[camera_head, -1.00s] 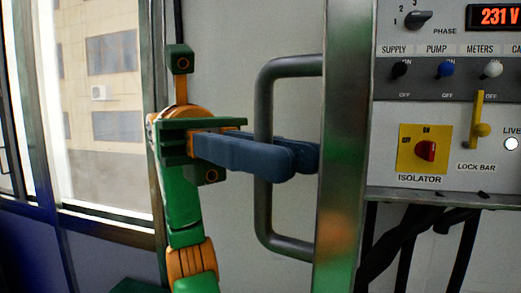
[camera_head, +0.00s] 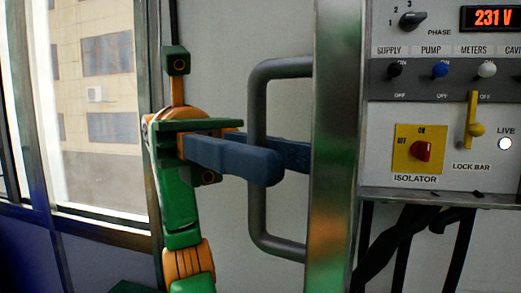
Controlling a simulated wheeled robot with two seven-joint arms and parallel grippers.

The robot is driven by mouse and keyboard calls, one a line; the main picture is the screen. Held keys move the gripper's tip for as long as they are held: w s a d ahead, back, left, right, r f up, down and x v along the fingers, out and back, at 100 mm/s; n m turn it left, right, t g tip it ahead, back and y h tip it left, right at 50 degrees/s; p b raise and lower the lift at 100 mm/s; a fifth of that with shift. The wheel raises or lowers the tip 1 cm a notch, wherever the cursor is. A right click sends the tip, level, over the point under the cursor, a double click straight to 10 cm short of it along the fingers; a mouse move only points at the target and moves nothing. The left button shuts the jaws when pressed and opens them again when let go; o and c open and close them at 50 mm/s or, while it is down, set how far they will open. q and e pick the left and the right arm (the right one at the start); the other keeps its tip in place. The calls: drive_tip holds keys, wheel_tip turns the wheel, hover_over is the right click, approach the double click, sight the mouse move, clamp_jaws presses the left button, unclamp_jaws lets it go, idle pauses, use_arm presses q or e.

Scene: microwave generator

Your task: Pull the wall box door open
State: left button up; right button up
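The grey door (camera_head: 215,245) fills the middle of the head view, with a bright metal edge (camera_head: 333,120) at its right. Its dark grey bar handle (camera_head: 258,220) stands upright near that edge. My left gripper (camera_head: 288,160) reaches in from the left with its blue fingers on either side of the handle's upright bar. The near finger crosses in front of the bar and the far finger passes behind it. A gap shows between the fingers, so they look open around the bar. Contact cannot be made out. My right gripper is out of view.
Right of the metal edge is a control panel (camera_head: 385,180) with a red isolator knob (camera_head: 421,151), a yellow lock bar (camera_head: 475,118) and small switches. Black cables (camera_head: 405,235) hang below it. A window (camera_head: 100,110) is at the left.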

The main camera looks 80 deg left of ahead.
use_arm(q)
drive_tip(key=p+v, duration=0.1)
drive_tip(key=v, duration=0.6)
drive_tip(key=shift+s, duration=0.1)
